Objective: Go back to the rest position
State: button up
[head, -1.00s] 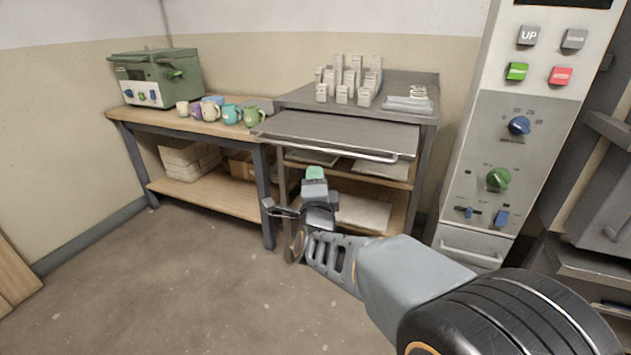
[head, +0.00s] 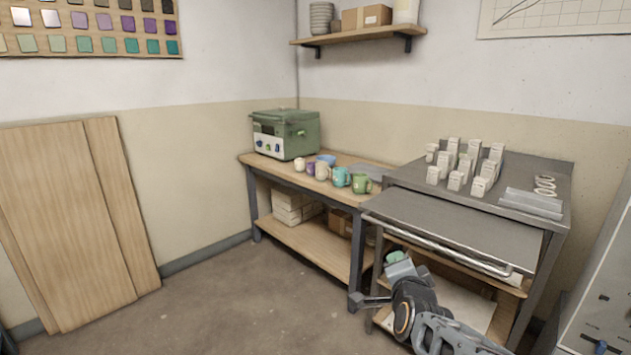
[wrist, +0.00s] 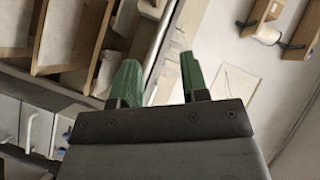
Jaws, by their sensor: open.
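My gripper (head: 397,262) is low in the head view, in front of the shelves under the grey metal bench (head: 455,225). In the wrist view its two green fingertips (wrist: 160,78) stand apart with nothing between them. The gripper is open and empty. It appears clear of the bench, though the exact gap cannot be told.
A wooden table (head: 300,240) beside the bench holds a green kiln-like box (head: 284,135) and several mugs (head: 341,177). White blocks (head: 465,165) stand on the bench top. A control cabinet (head: 605,310) is at the right edge. Boards (head: 75,220) lean at left. The middle floor is clear.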

jog(key=s+a+r+n+g+y+p, duration=0.1)
jog(key=s+r+n+g+p, duration=0.5)
jog(key=s+n+p, duration=0.1)
jog(key=s+a+r+n+g+y+p, duration=0.1)
jog(key=s+r+n+g+p, duration=0.4)
jog(key=s+p, duration=0.5)
jog(key=shift+s+a+r+n+g+p, duration=0.25)
jog(key=shift+a+r+n+g+p, duration=0.2)
jog(key=shift+r+n+p, duration=0.5)
jog(key=shift+d+f, duration=0.1)
